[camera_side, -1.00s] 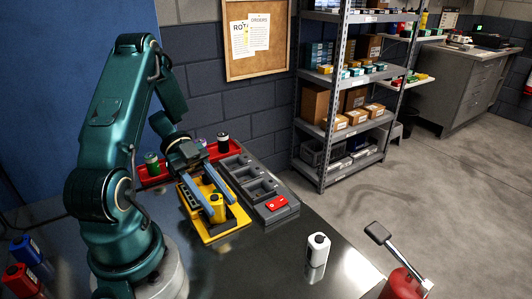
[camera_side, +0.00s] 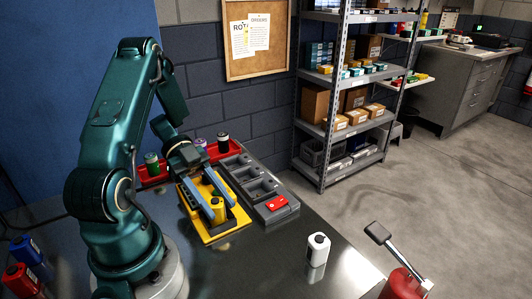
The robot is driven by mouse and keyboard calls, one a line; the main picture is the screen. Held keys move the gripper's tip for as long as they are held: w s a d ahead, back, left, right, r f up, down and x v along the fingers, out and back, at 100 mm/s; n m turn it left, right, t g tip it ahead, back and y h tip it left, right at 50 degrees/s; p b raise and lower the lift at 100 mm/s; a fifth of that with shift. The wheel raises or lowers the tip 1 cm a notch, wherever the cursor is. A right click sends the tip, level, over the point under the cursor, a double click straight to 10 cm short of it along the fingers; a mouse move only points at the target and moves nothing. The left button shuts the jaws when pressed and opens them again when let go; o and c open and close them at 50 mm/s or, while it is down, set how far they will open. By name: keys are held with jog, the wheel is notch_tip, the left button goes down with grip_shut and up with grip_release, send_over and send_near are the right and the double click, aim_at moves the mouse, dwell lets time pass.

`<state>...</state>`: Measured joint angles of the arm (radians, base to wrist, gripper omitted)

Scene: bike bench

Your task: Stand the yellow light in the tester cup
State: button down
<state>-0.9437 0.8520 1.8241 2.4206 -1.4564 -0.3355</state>
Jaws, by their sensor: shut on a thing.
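The yellow light (camera_side: 217,209) stands roughly upright between the two blue fingers of my gripper (camera_side: 219,212), over the yellow tray. My gripper is shut on it. The yellow tray (camera_side: 226,236) has a dark inside and lies on the dark bench top. The fingers hide part of the light and much of the tray's inside. I cannot tell whether the light's foot touches the tray floor. I cannot make out the tester cup for certain.
A red tray (camera_side: 155,179) with several small bottles is behind. A white bottle (camera_side: 318,250) stands at the front right.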

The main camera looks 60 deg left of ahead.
jog(key=shift+f, duration=0.1)
jog(key=c, duration=0.7)
grip_release()
